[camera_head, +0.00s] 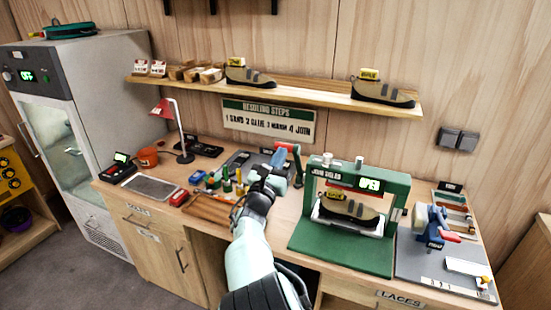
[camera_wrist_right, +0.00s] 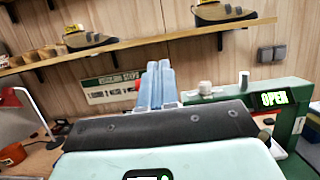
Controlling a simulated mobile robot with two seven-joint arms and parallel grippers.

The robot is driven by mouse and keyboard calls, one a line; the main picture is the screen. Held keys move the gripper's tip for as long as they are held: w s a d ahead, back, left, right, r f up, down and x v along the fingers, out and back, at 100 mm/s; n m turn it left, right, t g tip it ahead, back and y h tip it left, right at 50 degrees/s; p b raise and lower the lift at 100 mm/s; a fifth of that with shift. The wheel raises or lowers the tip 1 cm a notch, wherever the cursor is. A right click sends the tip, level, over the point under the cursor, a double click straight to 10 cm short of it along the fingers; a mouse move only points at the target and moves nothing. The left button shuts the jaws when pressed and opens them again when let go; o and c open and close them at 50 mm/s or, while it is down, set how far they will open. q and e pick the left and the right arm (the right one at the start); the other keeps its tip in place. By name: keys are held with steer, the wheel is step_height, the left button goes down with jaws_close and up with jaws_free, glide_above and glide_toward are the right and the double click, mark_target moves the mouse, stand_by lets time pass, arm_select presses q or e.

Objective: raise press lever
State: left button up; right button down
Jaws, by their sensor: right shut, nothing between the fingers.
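The green press (camera_head: 400,190) stands on the bench right of centre, its display reading OPEN. A shoe (camera_head: 352,210) with a yellow tag sits under its top beam. The press also shows at the right of the wrist view (camera_wrist_right: 295,88). My right gripper (camera_head: 277,157) is just left of the press, with its blue fingers (camera_wrist_right: 156,85) shut together and empty. A slim green part with a red end (camera_head: 282,146) shows just behind the fingers; I cannot tell whether it is the press lever or whether they touch. My left gripper is out of view.
Small bottles (camera_head: 227,186) and a red-shaded lamp (camera_head: 163,108) stand left of my arm. A blue clamp-like tool (camera_head: 432,222) is on the grey mat right of the press. A wall shelf (camera_head: 310,98) with shoes runs above the bench.

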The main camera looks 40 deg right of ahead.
steer(key=a+r, duration=0.1)
steer(key=s+a, duration=0.1)
steer(key=a+r, duration=0.1)
steer(key=shift+s+a+r, duration=0.3)
steer(key=shift+a+r, duration=0.05)
stand_by(0.4)
